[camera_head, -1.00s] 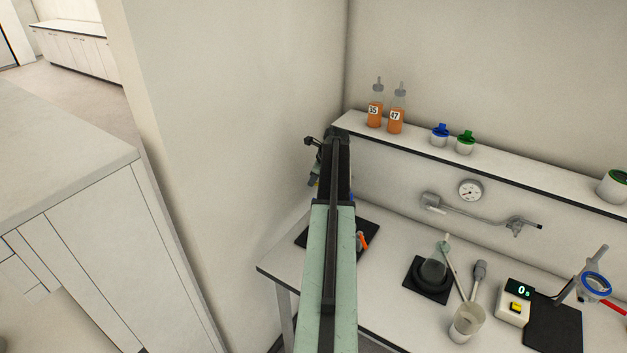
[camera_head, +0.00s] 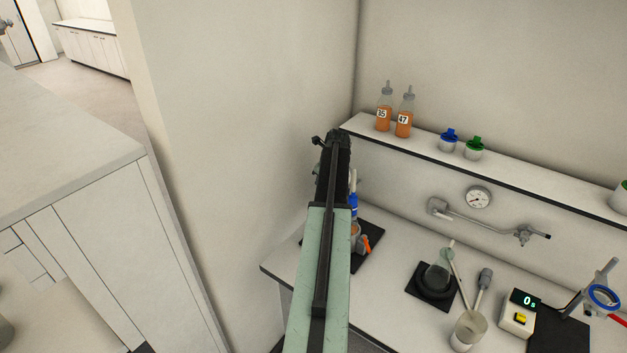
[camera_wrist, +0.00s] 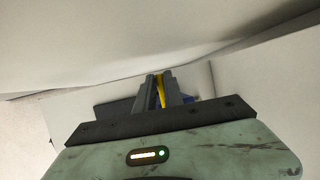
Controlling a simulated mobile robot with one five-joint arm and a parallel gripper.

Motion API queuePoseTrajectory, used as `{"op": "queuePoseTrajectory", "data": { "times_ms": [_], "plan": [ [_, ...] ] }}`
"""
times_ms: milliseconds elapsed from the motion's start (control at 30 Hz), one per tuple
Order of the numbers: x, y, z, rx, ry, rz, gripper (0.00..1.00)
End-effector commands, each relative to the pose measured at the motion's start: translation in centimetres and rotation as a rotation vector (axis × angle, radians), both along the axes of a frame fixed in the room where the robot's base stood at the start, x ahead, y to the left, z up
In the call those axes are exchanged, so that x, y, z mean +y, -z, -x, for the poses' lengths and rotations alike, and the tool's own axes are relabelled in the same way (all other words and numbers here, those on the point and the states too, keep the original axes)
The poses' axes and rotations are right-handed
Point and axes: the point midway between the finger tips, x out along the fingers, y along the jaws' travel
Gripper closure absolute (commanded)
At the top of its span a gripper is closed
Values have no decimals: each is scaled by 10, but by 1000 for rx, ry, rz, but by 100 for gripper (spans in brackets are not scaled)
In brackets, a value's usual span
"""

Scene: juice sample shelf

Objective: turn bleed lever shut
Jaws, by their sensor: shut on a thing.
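My gripper (camera_wrist: 160,92) is shut on a narrow yellow piece (camera_wrist: 160,90), seen between its grey fingers in the wrist view. Whether this piece is the bleed lever cannot be told. In the head view my arm hides the fingers and what they hold. An apparatus with a blue upright part (camera_head: 354,204) and an orange-red handle (camera_head: 365,244) shows just right of my arm, over a black mat (camera_head: 372,254) at the bench's left end. Its left side is hidden behind the arm. A little blue (camera_wrist: 189,99) shows beside the right finger in the wrist view.
A wall shelf (camera_head: 420,149) holds two orange bottles (camera_head: 384,112) (camera_head: 404,118) and small jars with blue and green tops. A gauge (camera_head: 478,199) and pipe are on the wall. A wall rises close left.

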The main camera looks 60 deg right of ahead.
Motion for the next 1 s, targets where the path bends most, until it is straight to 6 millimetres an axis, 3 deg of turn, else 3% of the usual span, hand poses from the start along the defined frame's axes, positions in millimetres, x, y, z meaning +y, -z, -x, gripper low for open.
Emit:
{"op": "queuePoseTrajectory", "data": {
  "times_ms": [200,233,300,667,767,1000],
  "plan": [
    [-3,0,5,-5,8,-1,100],
    [-4,0,5,-5,9,-1,85],
    [-5,-1,7,-6,11,-2,66],
    [-6,-3,11,-4,15,-2,66],
    [-4,-12,13,-4,15,-2,66],
    [6,-53,28,-6,15,-2,66]
  ]
}}
